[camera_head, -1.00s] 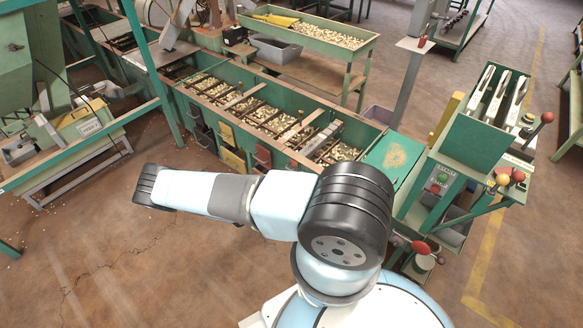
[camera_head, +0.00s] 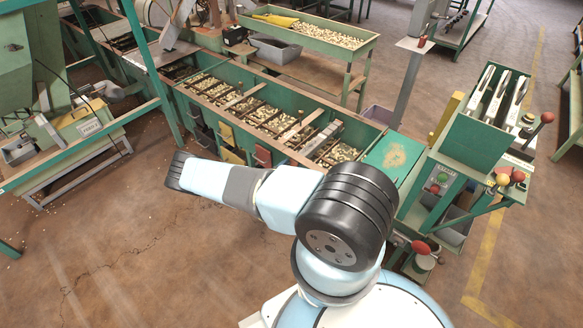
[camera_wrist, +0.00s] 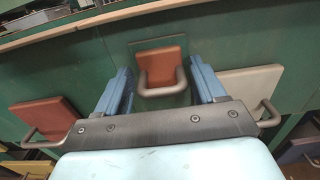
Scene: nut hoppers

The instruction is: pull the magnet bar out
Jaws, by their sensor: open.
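In the wrist view an orange block with a grey U-shaped handle (camera_wrist: 162,67) sits on the green hopper wall (camera_wrist: 100,50); it looks like the magnet bar's end, though no bar shows. My gripper (camera_wrist: 161,72) is open, with one blue finger on each side of this block. The handle lies between the fingers, and I see no clear contact. How deep the fingers reach is hard to tell. In the head view my gripper is hidden by my own arm.
A red-brown panel with a handle (camera_wrist: 45,118) is left of my gripper, and a cream one (camera_wrist: 250,92) is right. The hopper's upper rim (camera_wrist: 60,32) runs above. In the head view the long green hopper (camera_head: 215,105) holds nuts; open floor (camera_head: 110,220) lies left.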

